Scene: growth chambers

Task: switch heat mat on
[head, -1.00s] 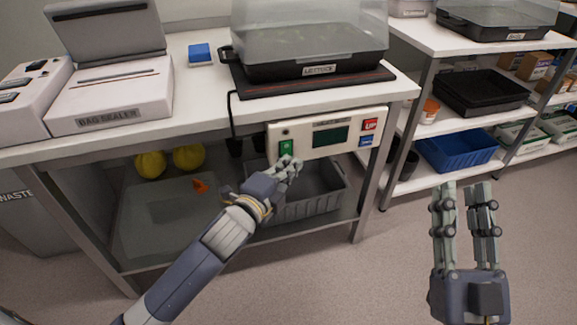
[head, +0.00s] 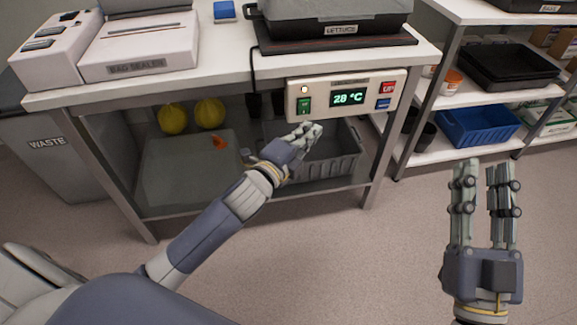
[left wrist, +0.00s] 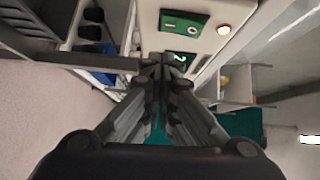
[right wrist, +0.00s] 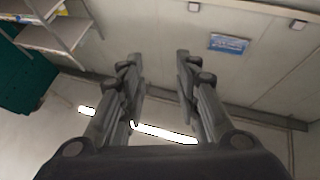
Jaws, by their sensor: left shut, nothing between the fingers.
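The heat mat (head: 398,40) lies dark and flat on the bench under the lettuce tray (head: 290,29). Its white controller (head: 345,83) hangs under the bench front. The display (head: 347,98) glows 28 °C and the round lamp (head: 304,89) is lit. The green switch (head: 304,104) sits below the lamp; it also shows in the left wrist view (left wrist: 183,22), with the lit lamp (left wrist: 223,29). My left gripper (head: 312,131) is shut and empty, just below the controller and apart from it. My right gripper (head: 484,168) is open and empty over the floor at right.
Red UP (head: 388,88) and blue (head: 383,104) buttons are on the controller's right. A grey crate (head: 335,168) stands on the lower shelf behind my left gripper. A cable (head: 252,70) hangs over the bench edge. A shelf rack with a blue bin (head: 478,128) stands right.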

